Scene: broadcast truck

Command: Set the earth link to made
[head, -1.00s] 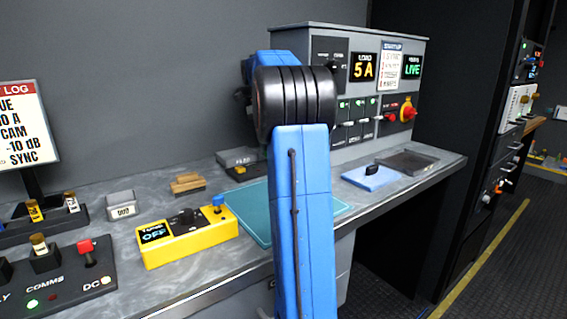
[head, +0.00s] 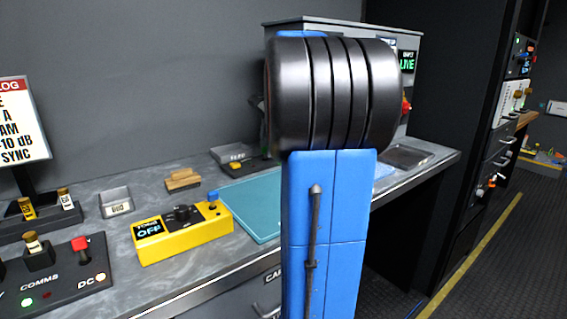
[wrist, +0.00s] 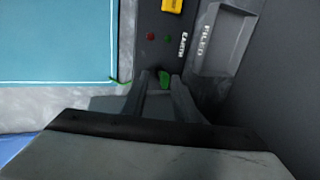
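In the wrist view a dark unit marked EARTH (wrist: 155,20) has a yellow block (wrist: 172,5) at the top edge, and a red and a green spot below it. My gripper (wrist: 164,80) is over its near end, its two fingers apart. A small green piece (wrist: 165,79) shows between the fingertips, with gaps on both sides. I cannot tell whether it is the link's handle. The unit's near part is hidden by my gripper. In the head view the dark unit with its yellow block (head: 236,165) sits behind the teal mat; my arm hides my gripper.
A grey tray marked FILED (wrist: 215,40) stands close right of the unit, by the wall. The teal mat (head: 252,203) lies in front. A yellow box reading OFF (head: 185,235) and a wooden block (head: 183,180) stand to the left. A thin green strand (wrist: 120,80) shows near the mat's corner.

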